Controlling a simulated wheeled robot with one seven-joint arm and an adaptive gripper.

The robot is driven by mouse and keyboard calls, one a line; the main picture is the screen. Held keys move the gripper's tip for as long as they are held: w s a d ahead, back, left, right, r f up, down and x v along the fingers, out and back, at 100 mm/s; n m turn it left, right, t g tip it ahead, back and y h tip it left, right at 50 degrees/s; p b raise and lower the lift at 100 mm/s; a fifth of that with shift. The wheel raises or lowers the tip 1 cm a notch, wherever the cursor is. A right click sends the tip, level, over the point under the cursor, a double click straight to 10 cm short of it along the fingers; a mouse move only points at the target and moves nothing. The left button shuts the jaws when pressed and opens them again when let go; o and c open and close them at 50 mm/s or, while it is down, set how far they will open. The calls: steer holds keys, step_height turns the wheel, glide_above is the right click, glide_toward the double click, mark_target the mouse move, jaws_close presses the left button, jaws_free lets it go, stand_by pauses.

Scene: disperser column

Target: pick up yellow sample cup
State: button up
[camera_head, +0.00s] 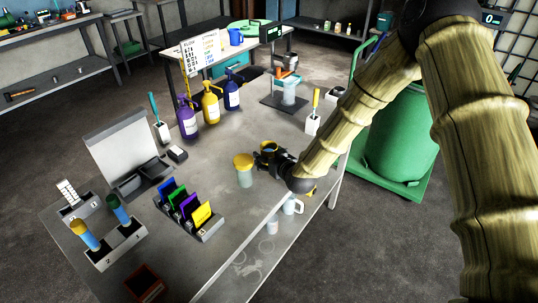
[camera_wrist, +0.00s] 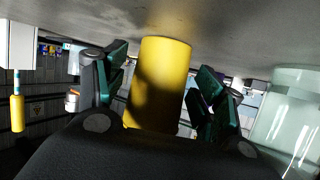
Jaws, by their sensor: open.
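The yellow sample cup is a plain yellow cylinder (camera_wrist: 158,82) between the two fingers in the wrist view, where the table shows at the top. My gripper (camera_wrist: 158,90) is open around it; a finger stands on each side, and I cannot tell if either touches.
Purple (camera_head: 187,120), yellow (camera_head: 211,104) and blue (camera_head: 232,93) bottles stand behind. A colored card rack (camera_head: 188,212) is front left.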

steer(key=c, duration=1.2)
